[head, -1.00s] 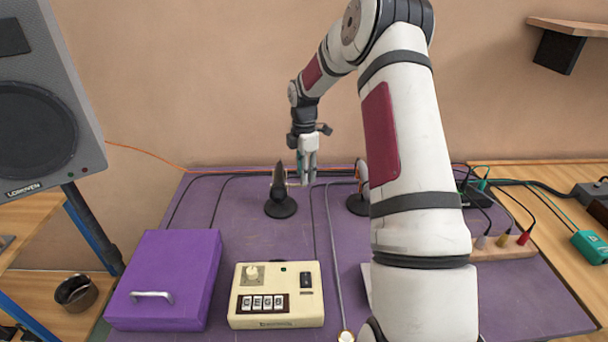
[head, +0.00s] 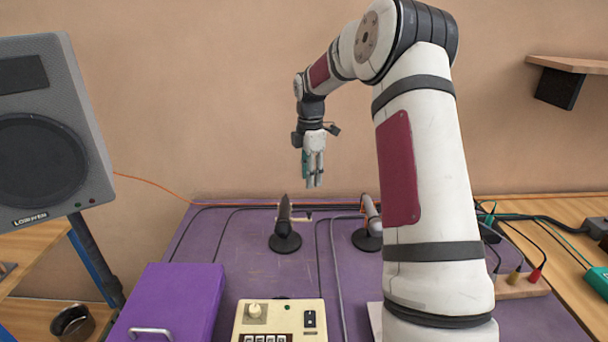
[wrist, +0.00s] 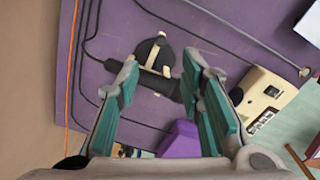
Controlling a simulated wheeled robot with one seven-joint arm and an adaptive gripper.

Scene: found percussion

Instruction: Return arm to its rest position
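My gripper (head: 313,180) hangs in the air above the back of the purple table, fingers pointing down. In the wrist view my gripper (wrist: 160,95) has its teal-padded fingers spread apart with nothing between them. Below and behind the gap stands a dark stand (head: 285,240) on a round black base, also in the wrist view (wrist: 154,52), with a pale crosspiece. A second stand (head: 368,236) is to its right, partly hidden by my arm. My arm arches up and over from the right front.
A purple box (head: 175,300) with a handle and a cream device (head: 280,318) sit at the table's front. A speaker (head: 50,130) stands at left, a shelf (head: 570,64) is on the wall at right. Cables run along the table's back. The air around my gripper is clear.

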